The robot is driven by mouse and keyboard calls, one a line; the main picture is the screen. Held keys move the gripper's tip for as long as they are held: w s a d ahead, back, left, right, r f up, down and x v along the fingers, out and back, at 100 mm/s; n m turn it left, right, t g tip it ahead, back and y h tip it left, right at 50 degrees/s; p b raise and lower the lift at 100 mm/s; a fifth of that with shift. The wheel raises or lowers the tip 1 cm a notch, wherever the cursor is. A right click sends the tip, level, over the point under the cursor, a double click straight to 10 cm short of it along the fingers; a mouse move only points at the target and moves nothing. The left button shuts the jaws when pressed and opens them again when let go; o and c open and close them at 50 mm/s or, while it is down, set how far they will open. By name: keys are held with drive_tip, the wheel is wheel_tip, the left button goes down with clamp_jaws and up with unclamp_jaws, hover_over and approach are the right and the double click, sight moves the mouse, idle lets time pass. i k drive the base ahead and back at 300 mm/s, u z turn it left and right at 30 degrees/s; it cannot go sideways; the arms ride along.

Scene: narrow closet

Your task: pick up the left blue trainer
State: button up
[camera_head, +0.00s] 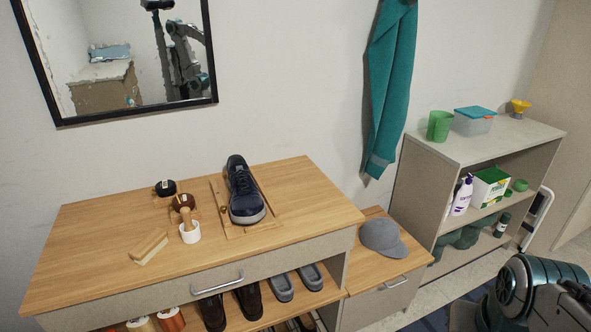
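A dark blue trainer (245,190) with a pale sole stands upright on a wooden board or tray (268,221) on top of the wooden cabinet (110,222). Its pale end points towards the cabinet's front edge. It is the only blue trainer I can make out. Part of my arm (540,295) shows at the bottom right, well apart from the trainer. My gripper's fingers are not in view.
Left of the trainer are a wooden brush (149,247), a white cup with a wooden-handled tool (190,232) and small dark jars (166,188). A grey cap (381,237) lies on the lower cabinet. A teal towel (391,90) hangs behind.

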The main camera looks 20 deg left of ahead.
sight(246, 206)
drive_tip(key=u, duration=0.25)
drive_tip(key=i, duration=1)
drive_tip(key=u, duration=0.95)
drive_tip(key=i, duration=0.35)
drive_tip(key=u, duration=0.3)
